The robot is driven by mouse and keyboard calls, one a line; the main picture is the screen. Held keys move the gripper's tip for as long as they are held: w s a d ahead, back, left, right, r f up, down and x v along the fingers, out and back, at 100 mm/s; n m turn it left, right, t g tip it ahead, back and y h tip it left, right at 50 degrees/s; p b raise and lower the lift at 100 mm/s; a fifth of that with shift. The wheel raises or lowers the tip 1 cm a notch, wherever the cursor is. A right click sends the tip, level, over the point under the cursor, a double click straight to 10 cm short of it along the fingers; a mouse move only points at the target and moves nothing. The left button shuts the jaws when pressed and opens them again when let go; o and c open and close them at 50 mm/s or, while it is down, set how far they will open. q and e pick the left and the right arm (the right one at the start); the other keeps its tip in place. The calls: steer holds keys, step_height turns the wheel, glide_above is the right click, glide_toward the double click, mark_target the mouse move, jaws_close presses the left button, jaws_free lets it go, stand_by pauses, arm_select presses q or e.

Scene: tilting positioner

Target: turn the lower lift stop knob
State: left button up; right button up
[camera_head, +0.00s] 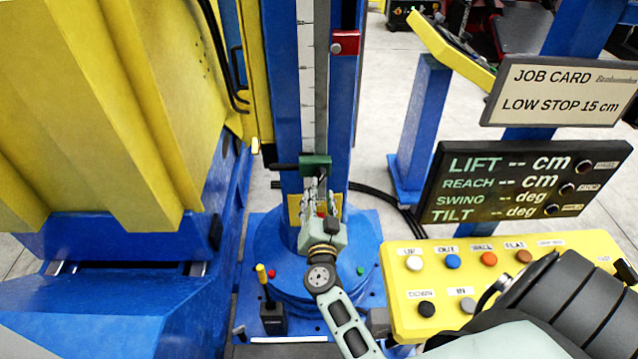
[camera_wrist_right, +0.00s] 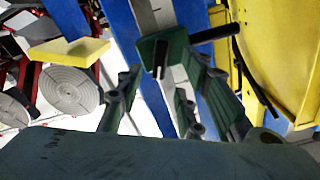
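The lower lift stop is a green block (camera_head: 315,163) on the blue column's scale. Its black knob (camera_head: 286,167) sticks out to the left in the head view. In the right wrist view the green block (camera_wrist_right: 160,47) is upper middle, with the black knob (camera_wrist_right: 214,34) pointing right. My right gripper (camera_head: 321,197) is just below the green block, fingers pointing up. In the wrist view the gripper (camera_wrist_right: 163,70) has its fingers apart with nothing held between them. It appears apart from the knob. My left gripper is not in view.
A red upper stop (camera_head: 345,42) sits higher on the column (camera_head: 275,60). A job card (camera_head: 558,92) reads LOW STOP 15 cm. The display (camera_head: 520,182) shows dashes. A yellow button panel (camera_head: 440,290) is at right. A large yellow body (camera_head: 100,110) fills the left.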

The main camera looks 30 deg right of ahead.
mark_target(319, 182)
steer(key=x, duration=0.2)
steer(key=b+x, duration=0.1)
steer(key=x, duration=0.2)
steer(key=shift+w+f, duration=0.2)
steer(key=shift+f, duration=0.05)
steer(key=shift+w+d, duration=0.1)
steer(key=shift+d, duration=0.1)
steer(key=shift+a+r, duration=0.1)
steer(key=shift+r, duration=0.1)
steer(key=shift+f, duration=0.1)
steer(key=c, duration=0.5)
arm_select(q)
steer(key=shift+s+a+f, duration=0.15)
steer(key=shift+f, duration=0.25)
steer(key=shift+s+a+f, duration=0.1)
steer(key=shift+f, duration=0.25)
arm_select(e)
jaws_close()
